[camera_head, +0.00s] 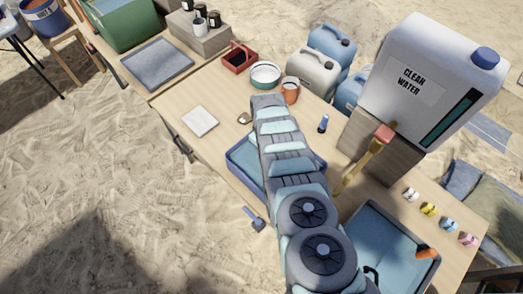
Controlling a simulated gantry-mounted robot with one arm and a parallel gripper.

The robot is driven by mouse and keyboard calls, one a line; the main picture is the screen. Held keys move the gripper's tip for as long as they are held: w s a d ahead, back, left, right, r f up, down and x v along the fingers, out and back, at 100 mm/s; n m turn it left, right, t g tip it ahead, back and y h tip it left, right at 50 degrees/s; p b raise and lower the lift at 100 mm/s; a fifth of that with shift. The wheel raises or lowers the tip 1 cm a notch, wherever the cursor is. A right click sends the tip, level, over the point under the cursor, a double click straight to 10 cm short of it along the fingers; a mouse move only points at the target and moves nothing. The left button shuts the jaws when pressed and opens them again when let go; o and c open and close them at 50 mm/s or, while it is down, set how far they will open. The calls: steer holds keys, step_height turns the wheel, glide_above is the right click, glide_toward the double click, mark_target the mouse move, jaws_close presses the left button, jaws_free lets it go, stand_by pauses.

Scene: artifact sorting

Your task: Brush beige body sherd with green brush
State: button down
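My arm reaches from the bottom of the head view up across the table, and its far end lies near the white bowl (265,74). My gripper is not visible; the arm's own links hide whatever is beneath them. A small brownish-beige piece (244,118), perhaps a sherd, lies on the table left of the arm's far end. I cannot make out a green brush. A wooden-handled brush with a pinkish head (370,155) leans by the grey block at the right.
A blue tray (238,163) lies partly under my arm. Another blue-lined tray (362,216) holds an orange item at the lower right. The large water container (425,85) stands tall on the right. A white pad (200,121) lies left, with bare tabletop around it.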

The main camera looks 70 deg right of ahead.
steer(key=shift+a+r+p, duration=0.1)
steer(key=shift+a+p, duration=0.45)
steer(key=shift+p, duration=0.25)
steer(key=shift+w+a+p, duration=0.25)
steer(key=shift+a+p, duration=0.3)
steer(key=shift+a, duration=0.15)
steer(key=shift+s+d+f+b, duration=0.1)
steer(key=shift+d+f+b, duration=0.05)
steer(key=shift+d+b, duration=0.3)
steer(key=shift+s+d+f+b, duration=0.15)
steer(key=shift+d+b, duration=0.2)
steer(key=shift+b, duration=0.2)
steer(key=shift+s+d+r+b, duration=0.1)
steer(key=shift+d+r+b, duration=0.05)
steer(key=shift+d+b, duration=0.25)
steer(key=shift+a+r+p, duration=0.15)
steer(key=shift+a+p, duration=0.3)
steer(key=shift+p, duration=0.35)
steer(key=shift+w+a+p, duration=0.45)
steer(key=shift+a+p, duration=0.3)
